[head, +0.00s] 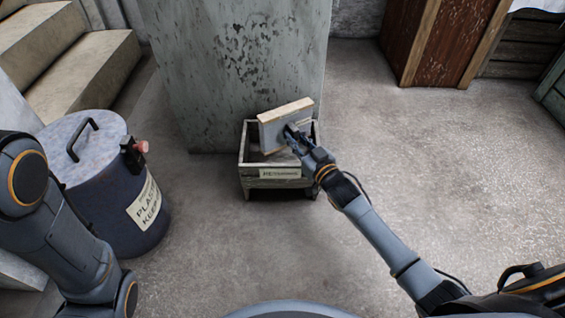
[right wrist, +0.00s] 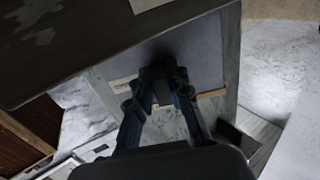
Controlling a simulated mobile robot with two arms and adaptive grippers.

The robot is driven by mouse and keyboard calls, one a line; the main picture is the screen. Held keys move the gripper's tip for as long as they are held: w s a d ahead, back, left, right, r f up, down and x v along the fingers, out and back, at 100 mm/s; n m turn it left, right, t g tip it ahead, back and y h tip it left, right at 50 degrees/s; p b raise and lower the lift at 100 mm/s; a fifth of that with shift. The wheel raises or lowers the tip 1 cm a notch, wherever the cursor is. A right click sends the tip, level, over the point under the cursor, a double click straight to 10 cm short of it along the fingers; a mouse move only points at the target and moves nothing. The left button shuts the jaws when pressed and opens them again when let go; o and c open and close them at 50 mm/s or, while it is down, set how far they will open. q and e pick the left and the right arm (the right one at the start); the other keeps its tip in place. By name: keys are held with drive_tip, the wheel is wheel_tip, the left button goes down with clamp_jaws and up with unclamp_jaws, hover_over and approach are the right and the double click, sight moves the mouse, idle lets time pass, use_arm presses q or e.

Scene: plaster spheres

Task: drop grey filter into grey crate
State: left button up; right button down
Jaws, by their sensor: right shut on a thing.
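The grey filter (head: 270,136), a flat panel with a pale wooden edge, is held tilted over the crate. My right gripper (head: 290,133) is shut on its side; in the right wrist view the fingers (right wrist: 163,88) meet the filter's grey face (right wrist: 205,50). The grey crate (head: 246,170) is a small open box with a paper label on its front. It stands on the floor below the filter. The filter and gripper hide part of its opening; I cannot tell whether the filter touches the rim. My left arm shows at the left, but its gripper is out of view.
A large grey speckled block (head: 235,65) stands right behind the crate. A blue-grey lidded drum (head: 110,210) with a label stands at the left, near concrete steps (head: 85,70). A reddish-brown wooden cabinet (head: 440,45) is at the back right. The floor at the right is clear.

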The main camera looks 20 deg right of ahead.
drive_tip(key=c, duration=1.2)
unclamp_jaws()
drive_tip(key=shift+o, duration=0.2)
drive_tip(key=shift+s, duration=0.1)
drive_tip(key=shift+s+d+f, duration=0.1)
drive_tip(key=shift+s, duration=0.15)
drive_tip(key=v, duration=1.1)
drive_tip(key=shift+s, duration=0.15)
